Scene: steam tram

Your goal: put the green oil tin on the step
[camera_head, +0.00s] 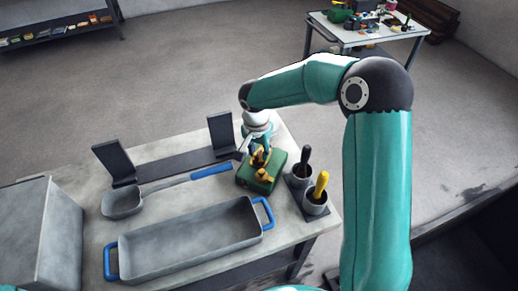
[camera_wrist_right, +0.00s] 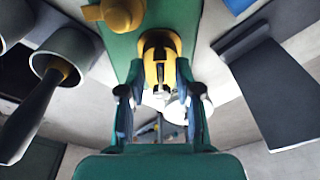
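The green oil tin (camera_head: 251,183) stands on the grey table, with yellow fittings on its top. It also shows in the right wrist view (camera_wrist_right: 189,22), with a yellow handle (camera_wrist_right: 160,45) and a yellow cap (camera_wrist_right: 122,12). My right gripper (camera_wrist_right: 160,75) is directly over the tin, its two fingers apart on either side of the yellow handle. In the head view the right gripper (camera_head: 258,150) partly covers the tin's top. I cannot tell whether the fingertips touch the handle. My left gripper is out of view. I cannot make out a step for certain.
Two pots with a black (camera_head: 305,158) and a yellow handle (camera_head: 320,187) stand close right of the tin. A grey tray (camera_head: 190,240) with blue handles, a ladle (camera_head: 122,202) and upright dark plates (camera_head: 221,132) share the table (camera_head: 170,154). A dark ledge (camera_head: 450,225) runs at lower right.

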